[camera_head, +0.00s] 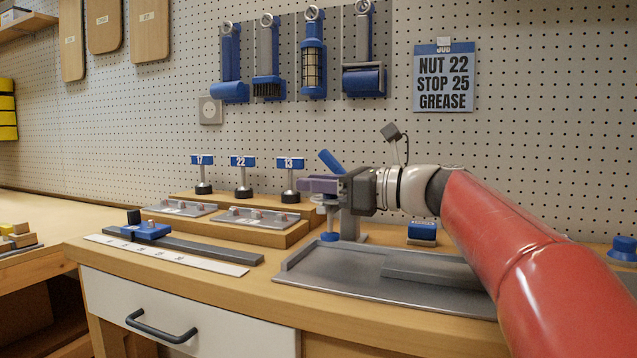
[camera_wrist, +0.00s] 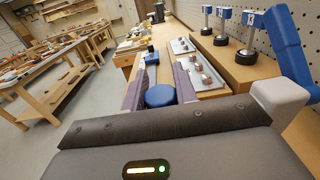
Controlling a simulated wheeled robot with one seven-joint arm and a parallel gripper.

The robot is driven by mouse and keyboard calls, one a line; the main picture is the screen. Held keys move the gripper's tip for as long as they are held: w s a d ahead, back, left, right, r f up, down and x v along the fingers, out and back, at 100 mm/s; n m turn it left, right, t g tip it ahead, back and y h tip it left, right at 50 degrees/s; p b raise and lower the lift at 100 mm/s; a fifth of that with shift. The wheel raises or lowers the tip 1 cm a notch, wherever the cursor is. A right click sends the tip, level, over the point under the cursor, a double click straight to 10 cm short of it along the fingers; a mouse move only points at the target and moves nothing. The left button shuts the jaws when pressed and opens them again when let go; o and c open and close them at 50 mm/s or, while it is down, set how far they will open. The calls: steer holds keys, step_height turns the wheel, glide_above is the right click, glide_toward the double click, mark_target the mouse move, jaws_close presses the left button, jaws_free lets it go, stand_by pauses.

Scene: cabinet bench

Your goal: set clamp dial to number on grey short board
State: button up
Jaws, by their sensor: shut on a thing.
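My gripper (camera_head: 320,185) is at the clamp, a grey upright (camera_head: 350,222) with a tilted blue lever (camera_head: 330,161) and a blue foot (camera_head: 330,237) below. In the wrist view the fingers (camera_wrist: 160,84) stand on both sides of a round blue knob (camera_wrist: 160,96) and are shut on it. I take this knob to be the clamp dial; no number on it can be read. In the head view the fingers mostly hide it.
Signs 17 (camera_head: 202,161), 22 (camera_head: 242,162) and 13 (camera_head: 290,163) stand on a wooden step (camera_head: 275,238). A blue slider (camera_head: 147,231) sits on a grey rail (camera_head: 215,250) beside a white scale (camera_head: 166,256). A grey tray (camera_head: 340,278) lies in front of the clamp.

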steer(key=shift+w+d+m+t+h+p, duration=0.25)
steer(key=shift+m+t+h+p, duration=0.6)
steer(key=shift+m+t+h, duration=1.35)
steer(key=shift+w+d+m+t+h+p, duration=0.2)
steer(key=shift+m+t+h+p, duration=0.6)
steer(key=shift+m+t+h, duration=1.35)
steer(key=shift+w+d+m+t+h+p, duration=0.25)
steer(key=shift+m+t+h+p, duration=1.1)
steer(key=shift+h, duration=1.5)
steer(key=shift+d+m+b, duration=0.1)
steer(key=shift+m+b, duration=0.3)
steer(key=shift+b, duration=0.1)
steer(key=o, duration=1)
steer(key=shift+c, duration=0.2)
steer(key=shift+s, duration=0.1)
